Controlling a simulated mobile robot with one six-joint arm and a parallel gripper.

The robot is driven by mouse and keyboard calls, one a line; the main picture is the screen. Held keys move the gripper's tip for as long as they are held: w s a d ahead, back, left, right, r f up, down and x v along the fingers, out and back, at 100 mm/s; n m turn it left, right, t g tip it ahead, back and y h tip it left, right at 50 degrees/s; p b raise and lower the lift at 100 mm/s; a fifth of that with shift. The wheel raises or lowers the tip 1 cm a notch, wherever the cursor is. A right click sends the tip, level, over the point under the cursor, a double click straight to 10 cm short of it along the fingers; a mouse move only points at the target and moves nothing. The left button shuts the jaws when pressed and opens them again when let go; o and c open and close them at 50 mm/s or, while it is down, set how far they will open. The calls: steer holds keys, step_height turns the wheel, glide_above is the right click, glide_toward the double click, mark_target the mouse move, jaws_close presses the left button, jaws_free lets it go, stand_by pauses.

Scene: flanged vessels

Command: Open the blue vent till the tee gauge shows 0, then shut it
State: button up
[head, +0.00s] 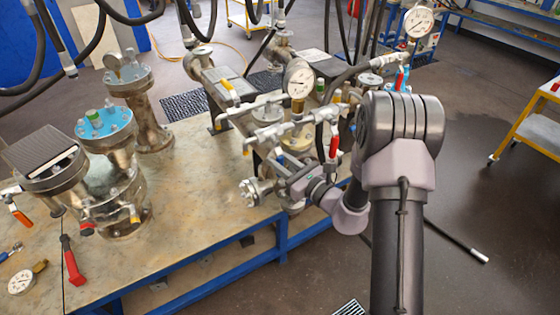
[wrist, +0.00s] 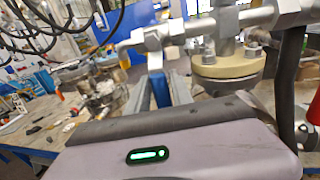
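The blue vent's handle (wrist: 160,90) hangs below a metal fitting in the wrist view, with the grey fingers of my gripper (wrist: 159,98) close on both sides of it. The gap between the fingers is about as wide as the handle, so they look closed on it. Another gauge (head: 418,22) stands at upper right; I cannot tell which is the tee gauge.
A red-handled valve (head: 333,147) hangs close beside my arm. A flange (wrist: 228,66) and dark hose are near my gripper. Steel vessels, one with a blue lid (head: 104,124), stand on the bench's left. A red-handled tool (head: 72,262) and loose gauge (head: 21,282) lie at front left.

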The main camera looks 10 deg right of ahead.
jaws_close()
stand_by(1.1)
